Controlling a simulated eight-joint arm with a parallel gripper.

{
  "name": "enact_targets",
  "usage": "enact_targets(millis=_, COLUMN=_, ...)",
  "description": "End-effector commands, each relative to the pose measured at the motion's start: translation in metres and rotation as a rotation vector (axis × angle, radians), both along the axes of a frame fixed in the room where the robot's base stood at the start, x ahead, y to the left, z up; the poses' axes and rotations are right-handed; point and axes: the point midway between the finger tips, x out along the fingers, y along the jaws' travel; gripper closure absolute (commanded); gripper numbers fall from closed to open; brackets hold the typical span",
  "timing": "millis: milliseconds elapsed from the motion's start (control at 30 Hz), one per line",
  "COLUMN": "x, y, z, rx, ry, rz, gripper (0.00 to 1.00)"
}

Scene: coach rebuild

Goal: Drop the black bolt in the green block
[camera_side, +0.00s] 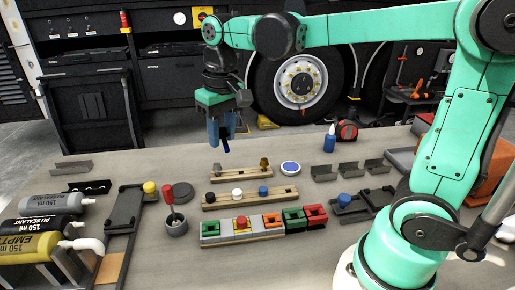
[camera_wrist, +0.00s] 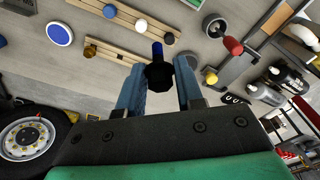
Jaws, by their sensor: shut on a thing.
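My gripper (camera_side: 222,138) hangs in the air above the back part of the table, well above and to the left of the block row. It is shut on the black bolt, whose dark head (camera_wrist: 158,74) shows between the fingers in the wrist view. A blue shank points away from the head and also shows below the fingers in the side view (camera_side: 226,147). The green block (camera_side: 294,218) stands near the right end of the block row, between orange and red blocks. It has a dark opening on top.
A wooden strip (camera_side: 226,203) holds white and blue pieces, with a dark spot at its left end. A cup with a red-handled tool (camera_side: 170,215) stands left. A blue bottle (camera_side: 330,139) stands at the back.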

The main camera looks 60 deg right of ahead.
Motion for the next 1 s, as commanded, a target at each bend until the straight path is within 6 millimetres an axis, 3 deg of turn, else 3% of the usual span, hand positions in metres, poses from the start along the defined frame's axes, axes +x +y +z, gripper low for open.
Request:
enact_targets(millis=300, x=-0.074, y=-0.021, z=-0.03, rx=-0.078, ry=-0.148, rz=-0.65, gripper=1.0)
enact_targets(millis=500, x=-0.112, y=-0.036, z=-0.053, rx=-0.169, ry=-0.212, rz=-1.021, gripper=1.0)
enact_targets(millis=700, x=-0.132, y=-0.044, z=-0.067, rx=-0.228, ry=-0.235, rz=-1.216, gripper=1.0)
enact_targets(millis=1000, x=-0.134, y=-0.046, z=-0.09, rx=-0.237, ry=-0.239, rz=-1.249, gripper=1.0)
